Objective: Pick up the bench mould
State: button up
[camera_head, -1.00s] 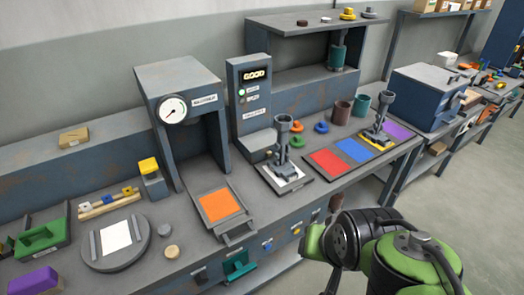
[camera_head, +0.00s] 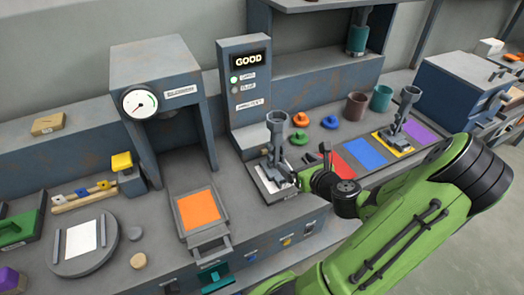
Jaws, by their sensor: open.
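Two alike grey metal moulds with funnel tops stand upright on the bench, and I cannot tell by label which is the bench mould. The nearer mould (camera_head: 277,150) stands on a white square plate, left of the red panel. The other mould (camera_head: 404,115) stands on a yellow-edged plate between the blue and purple panels. My gripper (camera_head: 312,172) is open, close to the right of the nearer mould's lower part. Its fingers are small and partly hidden by my wrist, so I cannot tell whether they touch the mould.
A display box (camera_head: 245,95) reading GOOD stands behind the nearer mould. A press-like frame with a gauge (camera_head: 140,102) and an orange tray (camera_head: 199,209) are to the left. Orange and blue knobs (camera_head: 329,122) and two cups (camera_head: 356,107) stand behind my gripper. My arm covers the bench's front right.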

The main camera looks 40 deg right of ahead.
aim_at(274, 148)
jog(key=b+x, duration=0.1)
jog(key=x, duration=1.3)
jog(key=shift+w+f+b, duration=0.15)
jog(key=shift+w+b, duration=0.2)
jog(key=shift+w, duration=0.05)
jog(key=shift+s+a, duration=0.1)
